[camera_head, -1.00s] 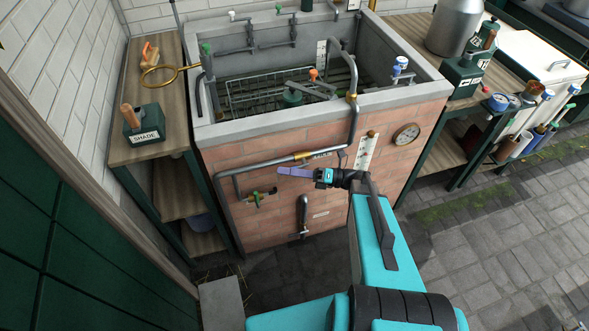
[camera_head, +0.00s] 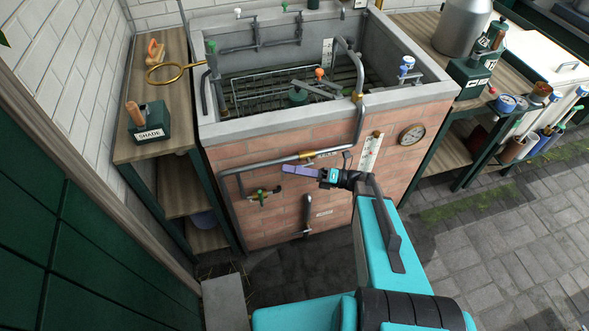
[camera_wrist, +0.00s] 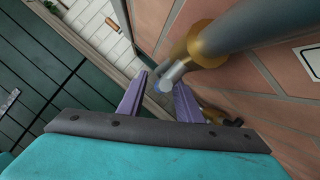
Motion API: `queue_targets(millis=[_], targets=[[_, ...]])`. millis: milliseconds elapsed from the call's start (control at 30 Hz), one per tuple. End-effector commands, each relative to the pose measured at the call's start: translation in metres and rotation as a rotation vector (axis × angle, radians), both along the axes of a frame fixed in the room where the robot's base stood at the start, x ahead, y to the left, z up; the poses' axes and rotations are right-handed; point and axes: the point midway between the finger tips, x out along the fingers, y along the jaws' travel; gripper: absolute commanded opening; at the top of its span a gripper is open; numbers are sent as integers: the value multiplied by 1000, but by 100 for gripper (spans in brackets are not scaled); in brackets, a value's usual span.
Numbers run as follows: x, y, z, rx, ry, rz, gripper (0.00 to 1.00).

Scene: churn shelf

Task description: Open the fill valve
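A grey pipe (camera_head: 262,164) with a brass fitting (camera_head: 308,155) runs along the brick front of the tank, with a small unreadable label beside it. The brass fitting shows large in the wrist view (camera_wrist: 207,45), with a pale, rounded grey handle end (camera_wrist: 172,78) sticking out from it. Lower left is a tap with green handles (camera_head: 263,193); which part is the fill valve I cannot tell for certain. My gripper (camera_head: 288,169) is open, its purple fingers just below the brass fitting. In the wrist view the handle end appears between my fingertips (camera_wrist: 161,84); contact is unclear.
The tank's brick front (camera_head: 270,225) stands close to my gripper. A lever-like pipe (camera_head: 307,215) hangs below, and a gauge strip (camera_head: 370,152) and dial (camera_head: 411,134) are to the right. A wooden shelf (camera_head: 150,150) stands left. Paved floor (camera_head: 480,250) is open at right.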

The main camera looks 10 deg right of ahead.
Motion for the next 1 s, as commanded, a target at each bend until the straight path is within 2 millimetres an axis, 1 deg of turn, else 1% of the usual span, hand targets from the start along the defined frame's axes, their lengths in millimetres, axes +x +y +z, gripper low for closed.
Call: queue_targets(millis=[167, 367, 1000], targets=[[-1, -5, -1, 0, 0, -1, 32], [-5, -19, -4, 0, -1, -1, 32], [-27, -97, -17, 0, -1, -2, 32]])
